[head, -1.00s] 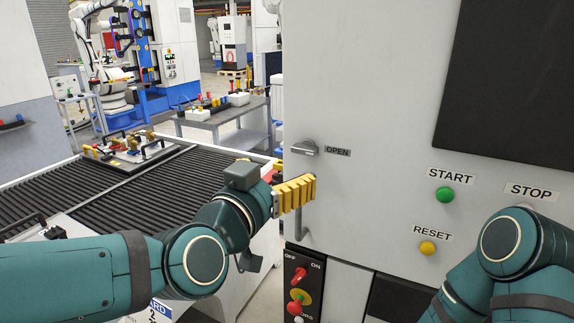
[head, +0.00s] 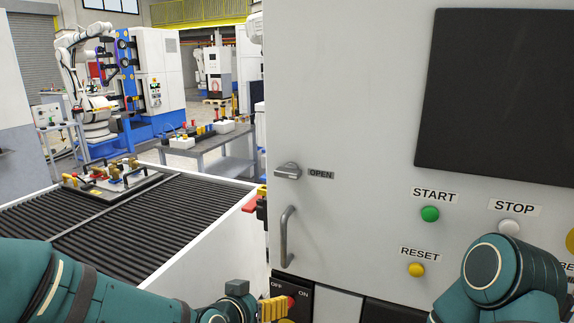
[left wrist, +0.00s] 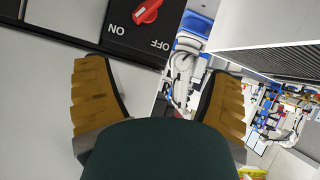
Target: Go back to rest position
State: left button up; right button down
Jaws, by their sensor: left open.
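My left gripper (head: 274,308) is low in the head view, in front of the machine's lower panel; its yellow fingers show there edge-on. In the left wrist view its two fingers (left wrist: 157,105) are spread apart with nothing between them. The red rotary switch (left wrist: 148,11) with ON and OFF marks is beyond the fingers, apart from them. My right arm shows at the lower right of the head view, but its gripper is out of view.
The white machine (head: 350,120) fills the right side, with a door handle (head: 285,237), an OPEN latch (head: 288,170) and START (head: 430,213), STOP (head: 509,228) and RESET (head: 416,269) buttons. A black roller conveyor (head: 130,225) with a fixture tray (head: 92,186) lies at left.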

pick_arm(q)
jog(key=s+a+f+n+g, duration=0.1)
jog(key=s+f+g, duration=0.2)
jog(key=f, duration=0.7)
jog(key=s+a+f+n+g+b, duration=0.1)
jog(key=s+f+n+g, duration=0.1)
jog(key=s+f, duration=0.4)
jog(key=s+a+f+n+g+b, duration=0.1)
jog(key=s+f, duration=0.4)
jog(key=f, duration=1)
jog(key=a+g, duration=0.1)
jog(key=g, duration=0.1)
jog(key=shift+s+f+g+y, duration=0.3)
jog(key=shift+s+f+g, duration=0.05)
jog(key=shift+f+g, duration=0.05)
jog(key=shift+c, duration=0.3)
